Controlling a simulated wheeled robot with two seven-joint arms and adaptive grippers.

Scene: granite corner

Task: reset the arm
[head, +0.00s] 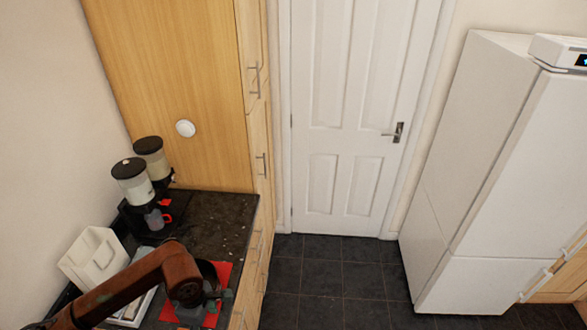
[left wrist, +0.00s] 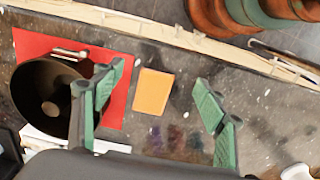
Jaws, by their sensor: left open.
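My left arm comes in from the bottom left of the head view, over the dark granite counter (head: 222,222). Its gripper (head: 214,296) is low over the counter's near end, partly hidden by the arm. In the left wrist view the gripper (left wrist: 160,82) has its two green fingers wide apart with nothing between them. An orange square block (left wrist: 153,92) lies on the counter below, between the fingers in the picture. The left finger overlaps a red mat (left wrist: 40,45) and is beside a dark round pot (left wrist: 45,90). My right gripper is not in view.
A dispenser with two black-lidded jars (head: 132,182) stands at the counter's back, with a grey cup (head: 154,219) beneath. A white holder (head: 95,258) stands by the left wall. The counter's middle is mostly clear. A white door (head: 355,120) and fridge (head: 480,170) stand beyond open floor.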

